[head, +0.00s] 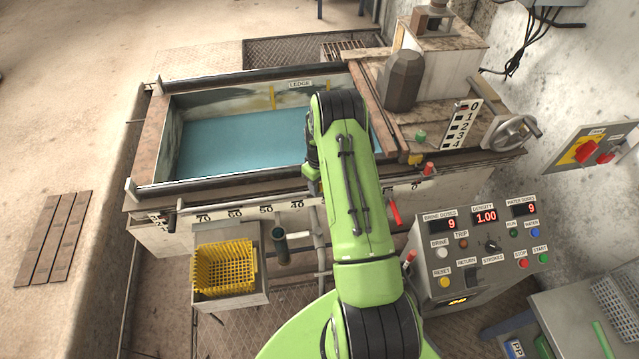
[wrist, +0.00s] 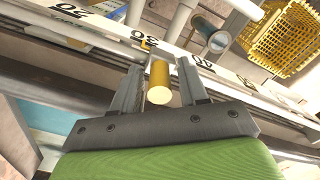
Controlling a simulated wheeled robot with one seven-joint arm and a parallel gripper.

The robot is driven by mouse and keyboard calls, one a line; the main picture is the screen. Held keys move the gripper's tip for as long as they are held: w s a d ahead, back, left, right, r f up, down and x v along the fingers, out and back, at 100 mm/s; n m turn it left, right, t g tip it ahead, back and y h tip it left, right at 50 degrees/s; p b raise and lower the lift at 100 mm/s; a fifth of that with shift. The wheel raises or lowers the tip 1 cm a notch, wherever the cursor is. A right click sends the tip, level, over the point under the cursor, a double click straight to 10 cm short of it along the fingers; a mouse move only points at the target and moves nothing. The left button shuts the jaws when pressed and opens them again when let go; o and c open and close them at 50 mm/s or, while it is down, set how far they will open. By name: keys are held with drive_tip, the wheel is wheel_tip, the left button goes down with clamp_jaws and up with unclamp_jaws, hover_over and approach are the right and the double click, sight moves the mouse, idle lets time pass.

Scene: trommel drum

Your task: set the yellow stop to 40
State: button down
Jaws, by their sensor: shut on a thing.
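The yellow stop (wrist: 159,84) is a short yellow cylinder, seen end-on in the wrist view. My gripper (wrist: 160,66) is shut on it, with one grey finger at each side. The stop sits at the white number scale (wrist: 232,76), which runs slantwise past the fingertips with its numbers turned over. In the head view, the scale (head: 221,214) shows 70, 60, 50 and 40 left of my arm. My arm hides the stop and my gripper there.
A yellow basket (head: 223,266) stands below the scale, left of my arm. The blue-water tank (head: 235,140) lies behind. Red-tipped levers (head: 428,169) and the control panel (head: 480,250) stand close on the right.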

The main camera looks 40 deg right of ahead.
drive_tip(key=w+a, duration=0.1)
drive_tip(key=a, duration=0.2)
drive_tip(key=w+a+b, duration=0.1)
drive_tip(key=w+a, duration=0.1)
drive_tip(key=a, duration=0.1)
drive_tip(key=w+a, duration=0.1)
drive_tip(key=a, duration=0.2)
drive_tip(key=shift+w+a+b, duration=0.1)
drive_tip(key=shift+w+b, duration=0.1)
drive_tip(key=shift+b, duration=0.1)
drive_tip(key=c, duration=1)
unclamp_jaws()
drive_tip(key=shift+o, duration=0.2)
drive_tip(key=shift+r, duration=0.1)
wheel_tip(320, 180, up, 16)
drive_tip(key=p, duration=0.4)
drive_tip(key=shift+f, duration=0.2)
drive_tip(key=shift+r, duration=0.1)
